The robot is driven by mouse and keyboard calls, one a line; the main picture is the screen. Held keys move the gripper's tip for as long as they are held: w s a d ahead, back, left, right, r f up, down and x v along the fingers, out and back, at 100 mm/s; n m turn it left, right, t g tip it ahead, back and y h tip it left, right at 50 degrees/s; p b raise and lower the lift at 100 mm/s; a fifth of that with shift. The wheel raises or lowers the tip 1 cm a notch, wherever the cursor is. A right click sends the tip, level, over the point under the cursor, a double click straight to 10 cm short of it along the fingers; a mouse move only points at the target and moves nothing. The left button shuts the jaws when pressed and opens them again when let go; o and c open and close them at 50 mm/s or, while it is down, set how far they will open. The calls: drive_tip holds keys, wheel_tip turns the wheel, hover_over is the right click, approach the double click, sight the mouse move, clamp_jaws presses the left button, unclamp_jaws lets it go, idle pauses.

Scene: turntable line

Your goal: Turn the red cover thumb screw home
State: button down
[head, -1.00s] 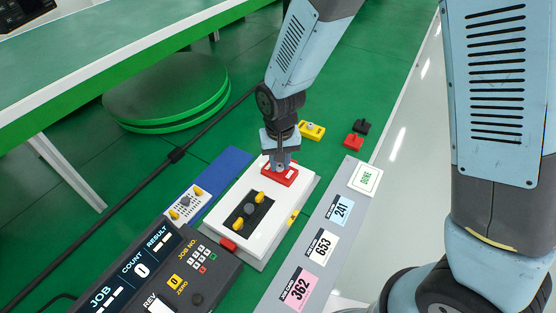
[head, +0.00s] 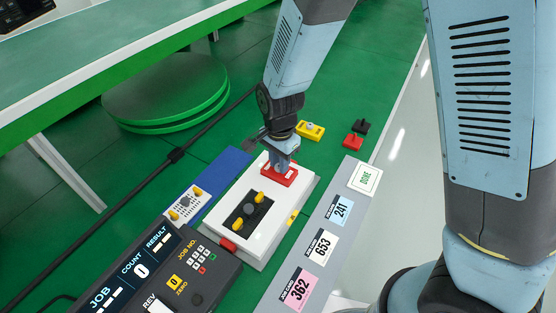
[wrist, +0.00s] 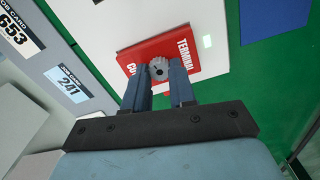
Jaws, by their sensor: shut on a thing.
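The red cover (head: 290,180) lies on the far end of the white fixture box (head: 284,214). In the wrist view the red cover (wrist: 132,60) carries white lettering, partly hidden, including "TERMINAL". Its grey knurled thumb screw (wrist: 158,68) stands at the near edge of the visible red face, between my fingertips. My gripper (wrist: 161,77) is shut on the thumb screw. In the head view my gripper (head: 281,166) points down onto the red cover and hides the screw there.
A yellow part (head: 310,131) and small red (head: 354,143) and black (head: 361,126) parts lie beyond the box. A grey strip with job cards (head: 323,246) runs along its right. The console (head: 170,270) stands at near left, the green turntable (head: 165,90) at far left.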

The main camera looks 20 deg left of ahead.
drive_tip(key=shift+w+a+r+m, duration=0.1)
drive_tip(key=shift+w+a+m, duration=0.05)
drive_tip(key=shift+m, duration=1.05)
drive_tip(key=c, duration=0.9)
unclamp_jaws()
wheel_tip(320, 180, up, 14)
drive_tip(key=shift+f, duration=0.25)
